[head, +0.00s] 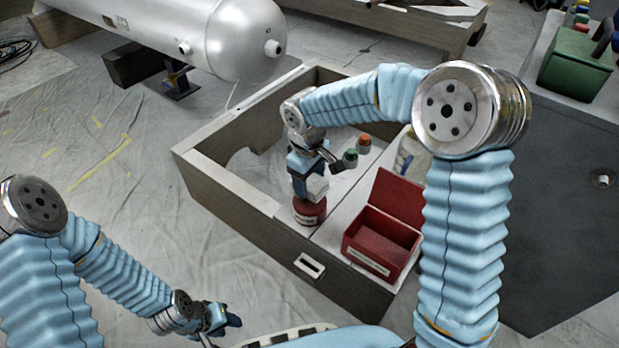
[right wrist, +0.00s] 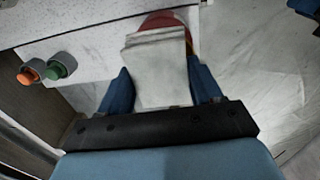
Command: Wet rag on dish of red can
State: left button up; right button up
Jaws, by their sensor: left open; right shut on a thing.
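The red can (head: 310,212) stands on the light top of a wooden bench near its front edge, with a pale label on its side. Its red rim also shows in the right wrist view (right wrist: 165,20), mostly behind a folded white rag. My right gripper (head: 308,178) is above the can, pointing down. It is shut on the rag (right wrist: 157,68), which lies between the blue fingers and over the can's top; I cannot tell whether it touches the dish. The dish itself is hidden. My left gripper (head: 222,320) is open and empty, low at the lower left, away from the bench.
An open red box (head: 385,245) stands to the right of the can. A white tank (head: 230,40) is at the back left.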

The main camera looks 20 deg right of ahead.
jog(key=shift+f+b, duration=0.55)
jog(key=shift+f, duration=0.35)
dwell(0.6)
jog(key=shift+r, duration=0.1)
dwell(0.4)
notch_tip(320, 180, up, 7)
jog(key=p, duration=0.6)
dwell(0.6)
